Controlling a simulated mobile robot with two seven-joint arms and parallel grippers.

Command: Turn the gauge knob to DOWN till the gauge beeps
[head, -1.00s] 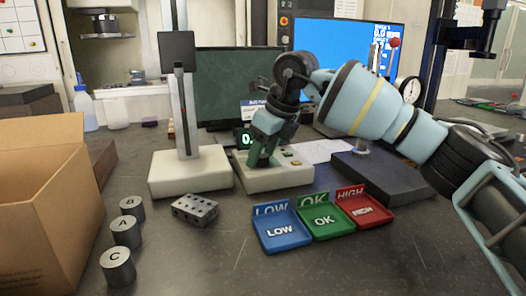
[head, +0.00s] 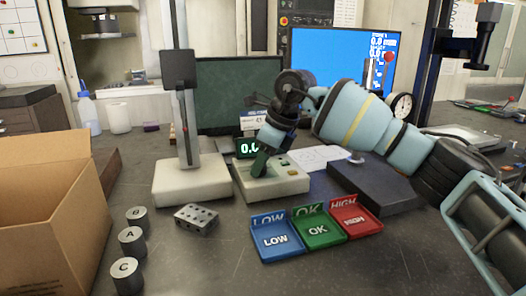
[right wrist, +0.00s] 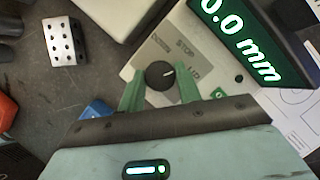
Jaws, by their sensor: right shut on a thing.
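The gauge box (head: 290,183) is a pale block on the bench, with a dark round knob (right wrist: 160,74) on its top plate. The knob's white mark points right, towards the word UP; STOP is printed above. I cannot read a DOWN label. My right gripper (head: 259,165) reaches down onto the box. In the right wrist view its green fingers (right wrist: 159,88) stand either side of the knob, shut on it. My left gripper is not in view.
A stand with a white base (head: 192,183) is left of the gauge. Blue LOW (head: 275,255), green OK (head: 318,243) and red HIGH (head: 355,231) trays lie in front. A drilled block (head: 196,217), cylinders B, A, C (head: 132,241) and a cardboard box (head: 45,220) are left.

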